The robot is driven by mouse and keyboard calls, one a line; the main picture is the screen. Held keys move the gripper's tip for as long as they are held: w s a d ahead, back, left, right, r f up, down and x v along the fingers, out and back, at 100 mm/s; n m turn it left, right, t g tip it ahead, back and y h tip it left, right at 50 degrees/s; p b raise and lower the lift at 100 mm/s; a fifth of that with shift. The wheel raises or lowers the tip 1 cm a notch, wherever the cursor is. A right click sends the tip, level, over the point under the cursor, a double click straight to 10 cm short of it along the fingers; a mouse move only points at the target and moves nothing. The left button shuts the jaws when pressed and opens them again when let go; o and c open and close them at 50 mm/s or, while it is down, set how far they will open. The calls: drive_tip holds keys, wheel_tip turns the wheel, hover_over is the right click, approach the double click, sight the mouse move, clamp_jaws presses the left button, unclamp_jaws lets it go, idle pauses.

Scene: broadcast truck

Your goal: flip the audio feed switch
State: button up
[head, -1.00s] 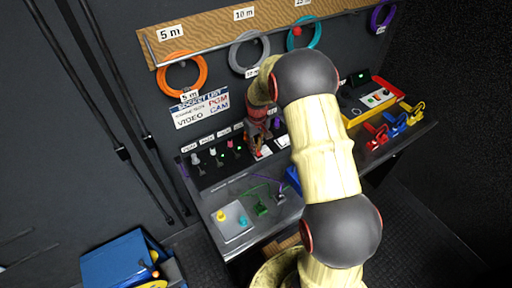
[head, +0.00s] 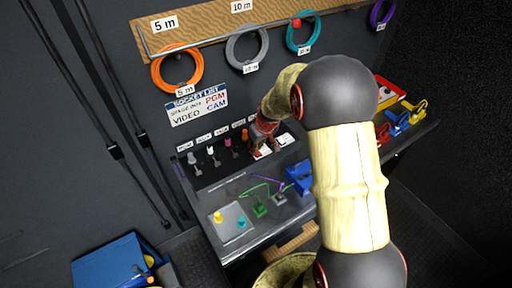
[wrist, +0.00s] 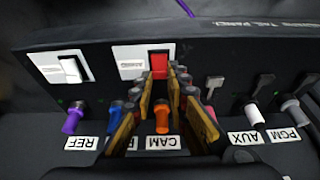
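Two rocker switches on white plates sit on the dark panel in the wrist view. One has a pale rocker (wrist: 72,69), the other a red rocker (wrist: 158,65). The print on their plates is too small to read, so I cannot tell which is the audio feed switch. My gripper (wrist: 162,80) is open and empty, its fingers a little apart, with the red rocker showing between and just beyond the tips. I cannot tell whether a tip touches it. In the head view my gripper (head: 265,142) is at the panel, partly covering the switch plates.
Purple REF (wrist: 73,118), orange CAM (wrist: 162,115), white AUX (wrist: 254,116) and grey PGM plugs stand close below the switches. Cable coils, such as the orange one (head: 177,70), hang above. A blue case (head: 110,262) lies at lower left.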

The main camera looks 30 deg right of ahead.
drive_tip(key=o, duration=0.4)
drive_tip(key=shift+o, duration=0.2)
drive_tip(key=v, duration=1.2)
